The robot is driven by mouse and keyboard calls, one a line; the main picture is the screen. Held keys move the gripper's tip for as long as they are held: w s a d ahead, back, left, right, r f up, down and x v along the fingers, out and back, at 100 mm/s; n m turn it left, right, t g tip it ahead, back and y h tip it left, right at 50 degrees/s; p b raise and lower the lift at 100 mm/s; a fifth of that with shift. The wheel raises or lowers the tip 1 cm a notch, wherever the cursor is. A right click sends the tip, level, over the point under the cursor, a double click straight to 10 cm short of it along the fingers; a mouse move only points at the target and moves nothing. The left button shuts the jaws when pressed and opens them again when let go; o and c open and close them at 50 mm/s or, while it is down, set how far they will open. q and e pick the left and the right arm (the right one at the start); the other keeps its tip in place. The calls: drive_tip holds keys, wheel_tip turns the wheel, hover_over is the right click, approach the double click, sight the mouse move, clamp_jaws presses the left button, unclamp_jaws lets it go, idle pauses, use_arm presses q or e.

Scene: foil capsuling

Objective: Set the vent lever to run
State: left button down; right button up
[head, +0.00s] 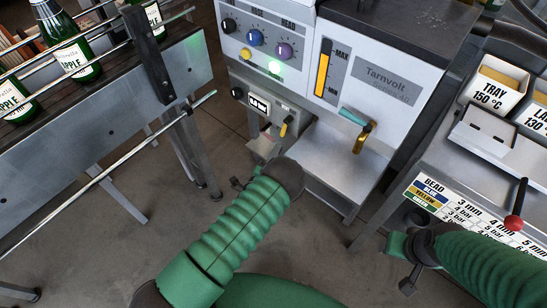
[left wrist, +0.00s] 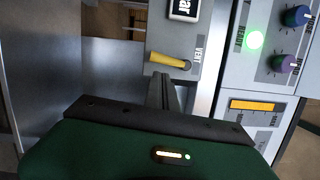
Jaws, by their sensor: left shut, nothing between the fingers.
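The vent lever is a short yellow handle (head: 286,128) on the grey gauge box of the machine, below the green light in the head view. In the left wrist view the yellow handle (left wrist: 169,61) lies nearly level in the picture, beside the word VENT. No run marking is readable. My left gripper (left wrist: 162,78) is shut and empty, with its fingertips just below the handle in that view. I cannot tell whether they touch it. In the head view my left wrist (head: 281,174) hides the fingers. My right gripper's fingers are not visible.
The display (head: 259,104) sits beside the lever, with knobs above. A brass spout (head: 362,137) with a teal handle is to the right. Bottles (head: 70,50) stand on a conveyor at left. A red-knobbed lever (head: 515,222) and a tray bin (head: 492,85) are at right.

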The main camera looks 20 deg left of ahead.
sight(286, 127)
use_arm(q)
drive_tip(key=w, duration=0.5)
drive_tip(key=shift+w+d+r+b, duration=0.15)
drive_tip(key=shift+d+b, duration=0.1)
drive_tip(key=shift+b, duration=0.15)
